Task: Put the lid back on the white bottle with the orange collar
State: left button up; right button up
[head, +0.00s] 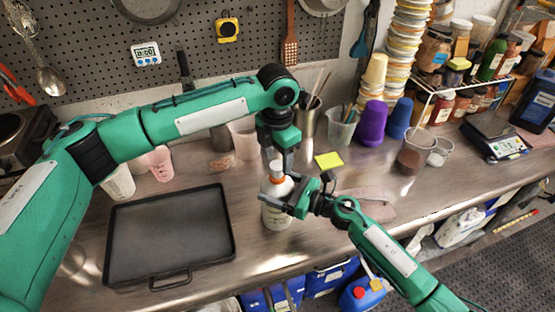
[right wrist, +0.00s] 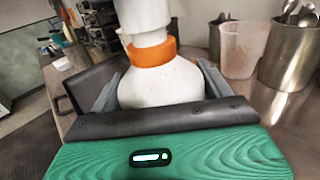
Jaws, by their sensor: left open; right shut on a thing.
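The white bottle (head: 275,215) stands upright on the metal counter, with its orange collar (right wrist: 152,52) around the neck. My right gripper (head: 293,204) is shut around the bottle's body; the wrist view shows a finger on each side of the bottle (right wrist: 160,85). A white lid (right wrist: 143,14) sits directly above the collar, upright, its top cut off by the frame edge. I cannot tell whether it is fully seated. My left gripper (head: 281,160) points down over the bottle top, open, with the lid at its fingertips; its fingers partly hide the lid in the head view.
A black tray (head: 170,235) lies to the left of the bottle. A yellow note (head: 328,160), a steel pot (head: 309,118) and a clear beaker (head: 342,128) are behind it. Purple cups (head: 372,122) and a scale (head: 493,136) stand further right.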

pick_arm(q)
jog(key=shift+r, duration=1.55)
jog(key=shift+o, duration=0.2)
